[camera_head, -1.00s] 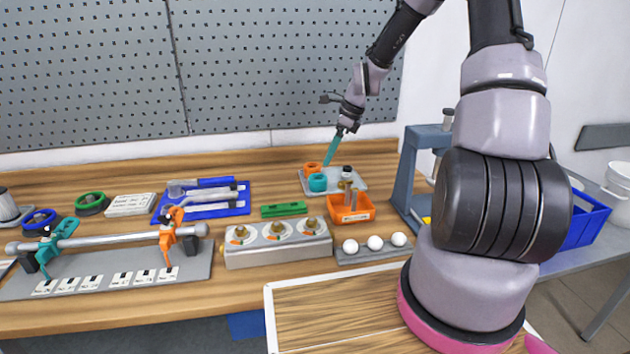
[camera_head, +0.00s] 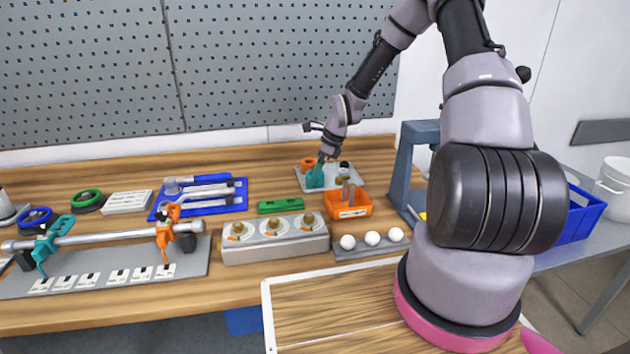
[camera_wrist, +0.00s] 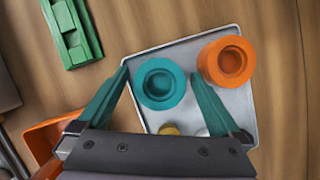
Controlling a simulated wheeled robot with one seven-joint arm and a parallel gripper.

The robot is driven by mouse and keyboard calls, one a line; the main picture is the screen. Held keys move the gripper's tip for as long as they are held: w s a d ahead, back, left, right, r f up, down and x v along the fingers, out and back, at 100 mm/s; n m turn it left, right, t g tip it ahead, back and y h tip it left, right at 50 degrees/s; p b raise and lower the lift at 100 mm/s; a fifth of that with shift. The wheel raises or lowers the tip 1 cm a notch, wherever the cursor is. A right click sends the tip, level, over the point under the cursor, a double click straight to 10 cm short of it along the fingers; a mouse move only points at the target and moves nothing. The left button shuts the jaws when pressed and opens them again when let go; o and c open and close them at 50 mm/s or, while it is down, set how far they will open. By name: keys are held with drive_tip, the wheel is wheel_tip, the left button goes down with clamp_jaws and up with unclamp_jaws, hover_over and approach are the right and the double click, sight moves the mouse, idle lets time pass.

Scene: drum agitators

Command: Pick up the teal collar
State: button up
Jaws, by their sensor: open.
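The teal collar (camera_wrist: 159,83) is a short round ring with a central hole, sitting on a light grey tray (camera_wrist: 178,54). In the head view the teal collar (camera_head: 313,180) is partly hidden by my gripper (camera_head: 319,172). In the wrist view my gripper (camera_wrist: 160,80) is open, with one teal finger on each side of the collar. The right finger is very close to the collar's side; I cannot tell whether it touches. The left finger shows a small gap. An orange collar (camera_wrist: 228,62) stands on the same tray, just right of the right finger.
An orange bin (camera_head: 349,211) holding upright pegs stands in front of the tray. A green block (camera_head: 282,206) lies left of it. A grey-blue frame (camera_head: 405,165) stands to the right. A grey dial box (camera_head: 275,249) and several white balls (camera_head: 372,238) are nearer the front.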

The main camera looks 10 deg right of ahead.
drive_tip(key=shift+c, duration=0.3)
drive_tip(key=c, duration=1.5)
drive_tip(key=shift+r, duration=0.15)
